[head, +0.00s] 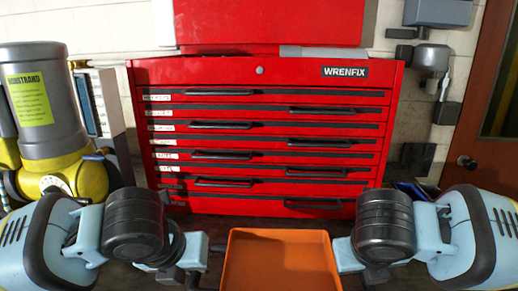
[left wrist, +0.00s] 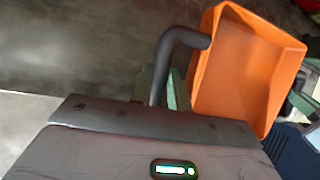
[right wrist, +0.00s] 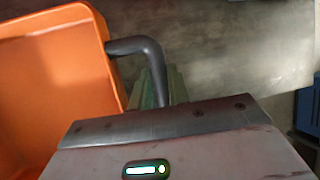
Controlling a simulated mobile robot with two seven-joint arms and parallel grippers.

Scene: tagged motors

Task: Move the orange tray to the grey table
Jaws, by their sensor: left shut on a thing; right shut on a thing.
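The orange tray (head: 282,262) is at the bottom middle of the head view, between my two arms. It looks empty, and its near part is cut off by the frame edge. In the left wrist view the tray (left wrist: 245,65) is at the upper right, with a dark bent handle (left wrist: 180,42) at its side. My left gripper (left wrist: 172,90) is shut on that handle. In the right wrist view the tray (right wrist: 55,80) is at the left, with another dark handle (right wrist: 140,45). My right gripper (right wrist: 158,88) is shut on it. The fingertips are partly hidden. No grey table is identifiable.
A red tool chest (head: 265,135) with several drawers stands ahead against a pale wall. A grey and yellow machine (head: 45,115) stands at the left. A brown door (head: 490,110) is at the right. Bare grey floor (left wrist: 70,50) shows in the left wrist view.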

